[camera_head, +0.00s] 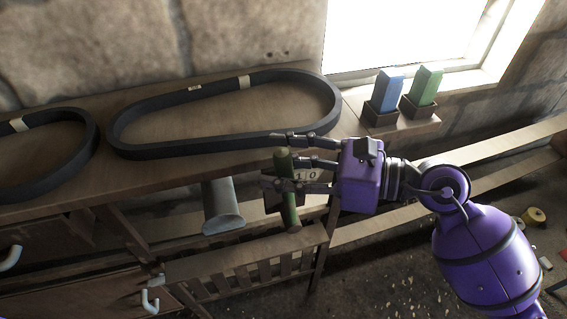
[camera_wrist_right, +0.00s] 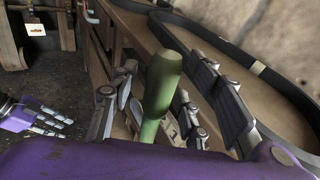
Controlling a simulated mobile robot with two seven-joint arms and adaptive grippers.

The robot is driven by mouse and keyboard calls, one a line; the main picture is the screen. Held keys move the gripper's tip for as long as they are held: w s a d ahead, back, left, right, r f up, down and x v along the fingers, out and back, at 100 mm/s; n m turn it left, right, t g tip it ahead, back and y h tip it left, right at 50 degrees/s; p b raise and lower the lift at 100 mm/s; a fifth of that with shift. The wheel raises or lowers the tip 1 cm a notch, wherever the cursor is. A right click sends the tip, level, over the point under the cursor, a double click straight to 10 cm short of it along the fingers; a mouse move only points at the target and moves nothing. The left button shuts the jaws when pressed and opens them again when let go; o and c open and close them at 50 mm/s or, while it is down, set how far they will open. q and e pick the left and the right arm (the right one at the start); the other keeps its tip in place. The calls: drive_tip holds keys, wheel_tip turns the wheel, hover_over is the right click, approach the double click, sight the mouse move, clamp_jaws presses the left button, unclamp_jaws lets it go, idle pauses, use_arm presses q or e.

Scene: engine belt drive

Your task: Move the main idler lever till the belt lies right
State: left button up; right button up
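The green lever handle (camera_head: 288,190) stands near upright in front of the bench edge, taken to be the main idler lever. My right gripper (camera_head: 300,165) has its fingers stretched out on either side of the handle. In the right wrist view the handle (camera_wrist_right: 162,82) stands between the spread fingers, with gaps beside it; I cannot tell whether any finger touches it. The black belt (camera_head: 225,145) forms a long loop on the wooden top. My left gripper (camera_wrist_right: 40,117) shows only in the right wrist view, at the left, open and empty.
A second black belt loop (camera_head: 85,150) lies at the left. A grey cylinder (camera_head: 220,208) hangs below the bench edge. Blue (camera_head: 387,90) and green (camera_head: 426,86) blocks stand in holders by the window. A slatted wooden rack (camera_head: 245,272) is below the lever.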

drive_tip(key=shift+d, duration=0.1)
drive_tip(key=v, duration=1.1)
drive_tip(key=shift+d, duration=0.4)
drive_tip(key=shift+s+r, duration=0.1)
